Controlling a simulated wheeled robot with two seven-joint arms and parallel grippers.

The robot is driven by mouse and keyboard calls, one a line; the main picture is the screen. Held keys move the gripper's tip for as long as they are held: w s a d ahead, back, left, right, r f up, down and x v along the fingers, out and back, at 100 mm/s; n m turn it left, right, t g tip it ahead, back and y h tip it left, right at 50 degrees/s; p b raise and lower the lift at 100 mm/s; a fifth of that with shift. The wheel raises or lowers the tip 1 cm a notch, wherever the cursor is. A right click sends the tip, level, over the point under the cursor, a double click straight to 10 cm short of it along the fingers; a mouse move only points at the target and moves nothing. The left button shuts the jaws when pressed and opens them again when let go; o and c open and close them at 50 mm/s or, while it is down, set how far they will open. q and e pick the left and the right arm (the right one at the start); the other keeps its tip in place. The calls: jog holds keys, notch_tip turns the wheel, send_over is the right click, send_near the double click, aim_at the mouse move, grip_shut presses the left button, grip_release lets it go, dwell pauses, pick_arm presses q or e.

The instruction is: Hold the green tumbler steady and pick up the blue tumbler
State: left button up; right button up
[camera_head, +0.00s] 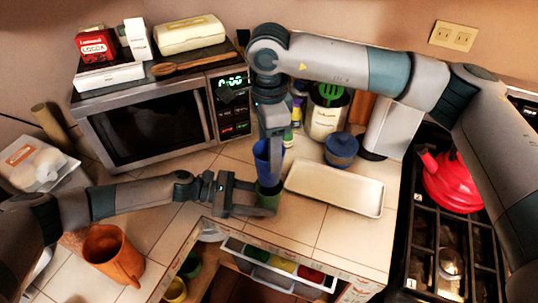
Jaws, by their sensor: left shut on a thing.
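The green tumbler (269,189) stands on the tiled counter near its front edge. My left gripper (262,198) reaches in from the left and is shut on it, hiding part of its side. The blue tumbler (261,156) is directly above the green one, its lower end at the green rim. I cannot tell how far it sits inside. My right gripper (275,160) comes down from above, with a finger at the blue tumbler's right side. The other finger is hidden, so its grip is unclear.
The microwave (155,115) stands at the back left. An orange mug (112,254) is at the front left. An open drawer (275,268) is below the counter edge.

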aim_at(264, 179)
dwell(0.4)
pick_arm(q)
jog(key=o, duration=0.9)
jog(key=shift+r, duration=0.1)
notch_tip(264, 179, up, 10)
jog(key=shift+f, duration=0.1)
jog(key=shift+w, duration=0.1)
dwell(0.4)
